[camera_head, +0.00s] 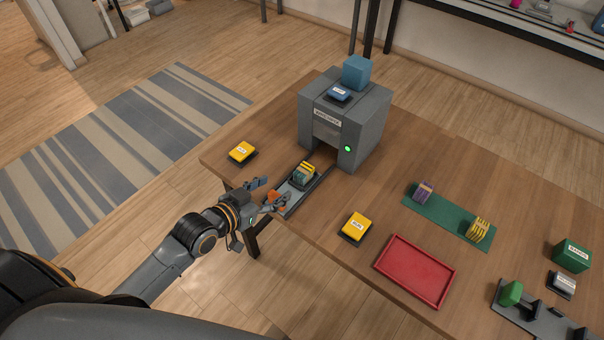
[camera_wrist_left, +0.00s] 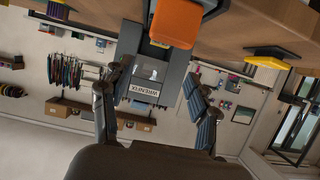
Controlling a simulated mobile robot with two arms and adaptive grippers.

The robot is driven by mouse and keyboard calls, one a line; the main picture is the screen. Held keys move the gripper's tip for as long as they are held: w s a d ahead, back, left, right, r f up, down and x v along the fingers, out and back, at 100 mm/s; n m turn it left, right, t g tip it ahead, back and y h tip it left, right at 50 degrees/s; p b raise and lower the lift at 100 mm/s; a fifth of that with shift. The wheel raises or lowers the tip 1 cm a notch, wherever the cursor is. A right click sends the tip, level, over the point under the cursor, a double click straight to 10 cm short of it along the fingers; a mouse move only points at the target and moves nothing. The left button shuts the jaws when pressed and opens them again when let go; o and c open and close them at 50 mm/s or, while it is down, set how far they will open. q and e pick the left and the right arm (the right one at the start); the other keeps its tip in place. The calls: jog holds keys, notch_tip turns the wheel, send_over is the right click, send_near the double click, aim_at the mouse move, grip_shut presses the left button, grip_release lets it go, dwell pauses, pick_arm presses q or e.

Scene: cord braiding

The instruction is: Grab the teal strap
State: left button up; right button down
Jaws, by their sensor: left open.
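I cannot make out a clearly teal strap in either view. A small bundle of yellow and green bands (camera_head: 304,173) stands on a grey slide (camera_head: 294,198) in front of a grey machine (camera_head: 369,120). An orange block (camera_head: 273,199) sits at the slide's near end; it also shows at the top of the left wrist view (camera_wrist_left: 176,22). My left gripper (camera_head: 266,193) is open at the table's edge, beside the orange block. In the left wrist view its fingers (camera_wrist_left: 155,88) are spread with nothing between them. My right gripper is not in view.
Yellow labelled blocks (camera_head: 241,152) (camera_head: 356,227) lie either side of the slide. A red tray (camera_head: 414,270) is nearby. A green mat (camera_head: 450,216) holds a purple bundle (camera_head: 423,191) and a yellow bundle (camera_head: 479,229). A blue cube (camera_head: 356,71) tops the machine.

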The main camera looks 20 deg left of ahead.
aim_at(303, 170)
pick_arm(q)
jog(key=shift+w, duration=0.35)
jog(key=x, duration=0.8)
jog(key=shift+w+d+f+p, duration=0.1)
jog(key=shift+w+d+p, duration=0.2)
jog(key=shift+w+p, duration=0.1)
jog(key=shift+p+x, duration=0.3)
jog(key=shift+x, duration=1.95)
jog(key=shift+a+f, duration=0.1)
grip_shut()
